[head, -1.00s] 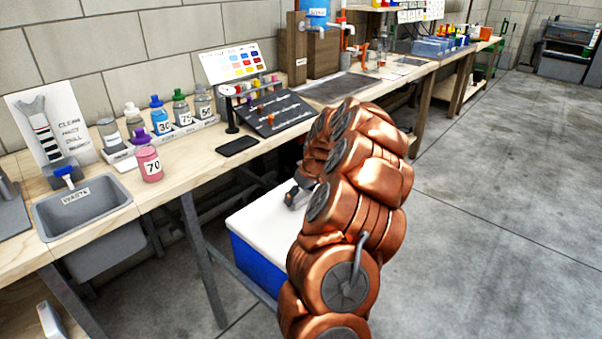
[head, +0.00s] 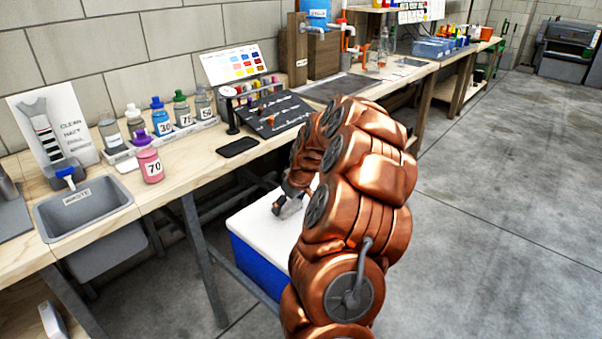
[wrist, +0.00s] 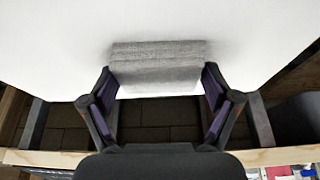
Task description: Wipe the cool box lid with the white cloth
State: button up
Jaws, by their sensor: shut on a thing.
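The cool box has a blue body (head: 252,265) and a flat white lid (head: 256,226). It stands on the floor beside the workbench in the head view, partly hidden behind my arm. My gripper (wrist: 158,76) is shut on the white cloth (wrist: 158,60), a folded pad that looks grey in the wrist view. The cloth lies against the lid, or very close to it, near an edge. In the head view my gripper (head: 284,206) is low over the lid, and the cloth cannot be made out.
The workbench (head: 200,165) runs along the wall, with a metal leg (head: 203,260) close to the cool box. Bottles, a grey sink (head: 83,205), a black phone-like slab (head: 238,147) and a dark tray stand on it. The concrete floor (head: 490,200) to the right is clear.

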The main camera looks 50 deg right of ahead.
jog(key=shift+d, duration=2.9)
jog(key=shift+d+r, duration=0.1)
jog(key=shift+r, duration=0.15)
notch_tip(320, 180, up, 2)
jog(key=shift+s+r+p, duration=0.1)
jog(key=shift+r+p, duration=0.4)
jog(key=shift+r, duration=2.35)
